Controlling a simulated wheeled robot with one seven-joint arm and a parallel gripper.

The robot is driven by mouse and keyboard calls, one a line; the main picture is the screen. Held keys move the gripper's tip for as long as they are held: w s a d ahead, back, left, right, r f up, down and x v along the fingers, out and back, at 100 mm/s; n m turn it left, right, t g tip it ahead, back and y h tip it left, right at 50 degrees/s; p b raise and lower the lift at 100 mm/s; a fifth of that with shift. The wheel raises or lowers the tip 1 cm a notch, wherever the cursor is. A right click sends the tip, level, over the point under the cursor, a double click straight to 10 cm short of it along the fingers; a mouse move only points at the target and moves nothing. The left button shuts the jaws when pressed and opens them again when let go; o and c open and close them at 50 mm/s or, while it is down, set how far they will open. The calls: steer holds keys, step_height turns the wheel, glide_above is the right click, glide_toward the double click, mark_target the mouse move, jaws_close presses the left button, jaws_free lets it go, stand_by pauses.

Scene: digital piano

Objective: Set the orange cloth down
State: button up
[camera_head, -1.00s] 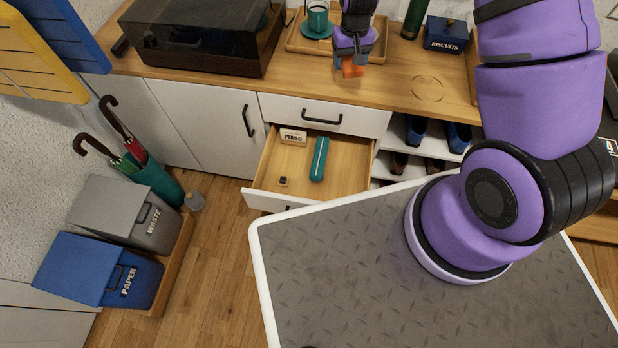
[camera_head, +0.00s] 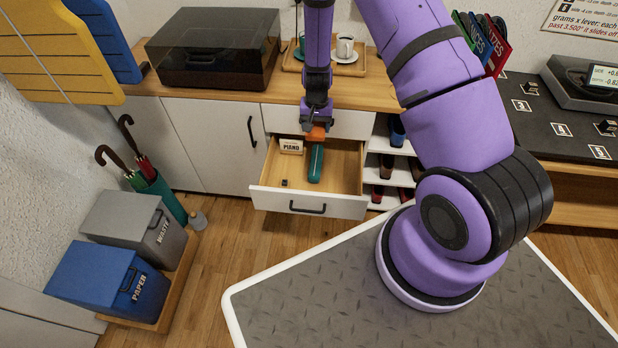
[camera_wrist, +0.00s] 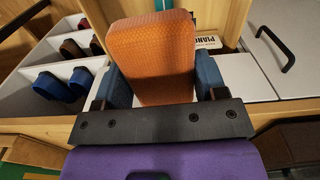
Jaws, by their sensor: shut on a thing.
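The orange cloth (camera_head: 315,134) is a small folded block in the head view, held at the end of my gripper (camera_head: 316,124). The wrist view shows the cloth (camera_wrist: 155,58) large, with a textured face, between the two blue finger pads of my gripper (camera_wrist: 160,85). My gripper is shut on it. In the head view the cloth appears over the back part of the open drawer (camera_head: 340,180); its height above the drawer cannot be told exactly.
The drawer holds a teal case (camera_head: 316,163), a white PIANO box (camera_head: 291,146) and a small dark item (camera_head: 285,183). Shoe shelves (camera_head: 392,165) stand right of it. A tray (camera_head: 292,66) with cups and a turntable (camera_head: 213,48) are on the counter above.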

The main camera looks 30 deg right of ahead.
mark_target(339, 191)
steer(key=shift+s+d+f+m, duration=1.2)
steer(key=shift+f+m, duration=0.4)
steer(key=shift+f, duration=3.45)
steer(key=shift+s+d+f+m, duration=1.2)
steer(key=shift+f+m, duration=0.4)
steer(key=shift+f, duration=3.4)
steer(key=shift+s+d+f+m, duration=1.05)
steer(key=shift+d+f+m, duration=0.45)
steer(key=shift+f, duration=3.55)
steer(key=shift+a+f, duration=0.1)
steer(key=shift+a, duration=0.05)
steer(key=o, duration=1)
